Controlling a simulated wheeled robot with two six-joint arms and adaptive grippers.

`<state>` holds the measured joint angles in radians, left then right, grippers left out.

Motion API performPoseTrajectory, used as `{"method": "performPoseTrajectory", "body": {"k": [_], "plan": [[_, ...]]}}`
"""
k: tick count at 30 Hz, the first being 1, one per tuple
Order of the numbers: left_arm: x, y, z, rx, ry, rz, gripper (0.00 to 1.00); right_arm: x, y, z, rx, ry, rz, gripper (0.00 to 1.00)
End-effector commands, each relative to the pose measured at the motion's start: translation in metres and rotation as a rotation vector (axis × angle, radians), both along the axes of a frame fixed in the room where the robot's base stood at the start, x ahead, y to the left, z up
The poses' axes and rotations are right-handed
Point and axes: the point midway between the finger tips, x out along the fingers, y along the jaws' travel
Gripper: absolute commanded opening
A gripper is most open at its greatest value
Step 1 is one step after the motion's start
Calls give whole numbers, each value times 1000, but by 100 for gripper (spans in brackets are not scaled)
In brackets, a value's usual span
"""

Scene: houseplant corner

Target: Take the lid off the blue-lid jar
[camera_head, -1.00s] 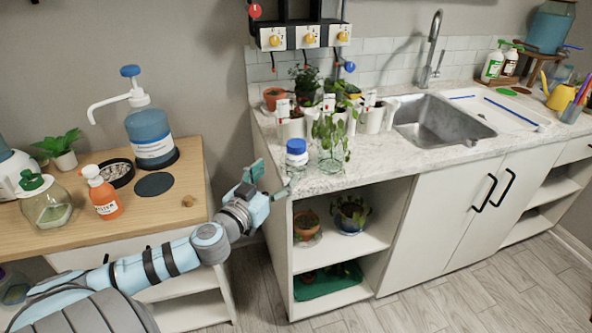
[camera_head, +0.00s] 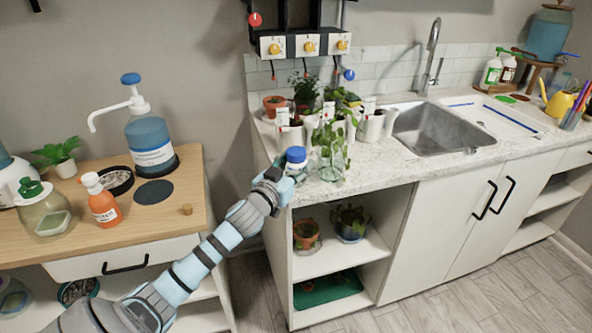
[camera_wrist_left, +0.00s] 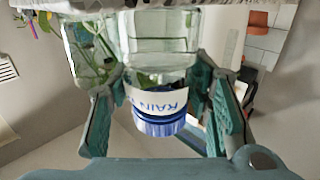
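The blue-lid jar (camera_head: 296,163) stands upright at the near left corner of the countertop, its blue lid (camera_head: 296,154) on. In the left wrist view the jar appears upside down, with a white label reading "RAIN" (camera_wrist_left: 160,101) and the ribbed blue lid (camera_wrist_left: 160,126) between my fingers. My left gripper (camera_head: 283,170) is open at the jar, in front of it and to its left in the head view. In the wrist view the fingers flank the jar (camera_wrist_left: 162,112) with gaps showing on both sides. My right gripper is not in view.
A clear glass vase with a plant (camera_head: 332,166) stands close to the right of the jar. Several potted plants and white pots (camera_head: 290,136) stand behind. The countertop (camera_head: 375,168) is free to the right, before the sink (camera_head: 440,130). A wooden table (camera_head: 160,215) stands left.

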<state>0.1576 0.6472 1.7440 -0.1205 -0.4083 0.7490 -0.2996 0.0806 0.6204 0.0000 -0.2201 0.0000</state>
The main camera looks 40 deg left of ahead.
Motion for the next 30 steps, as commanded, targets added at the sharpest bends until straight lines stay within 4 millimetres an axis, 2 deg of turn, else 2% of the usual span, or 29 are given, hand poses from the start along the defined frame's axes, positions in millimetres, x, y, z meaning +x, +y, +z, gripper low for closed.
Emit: {"method": "performPoseTrajectory", "body": {"k": [1, 3, 11, 16, 20, 27, 30], "plan": [[0, 0, 0, 0, 0, 0, 24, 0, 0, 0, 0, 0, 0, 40], [0, 0, 0, 0, 0, 0, 12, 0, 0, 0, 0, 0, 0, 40], [0, 0, 2, 0, 0, 0, 12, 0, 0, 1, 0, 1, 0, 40], [0, 0, 20, 2, -3, 0, 12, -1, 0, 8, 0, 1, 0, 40], [0, 0, 53, 3, -5, -1, 12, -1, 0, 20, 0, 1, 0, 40], [0, 0, 142, 3, -7, -1, 12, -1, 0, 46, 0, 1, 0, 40], [0, 0, 172, 1, -6, 0, 12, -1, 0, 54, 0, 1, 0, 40]]}}
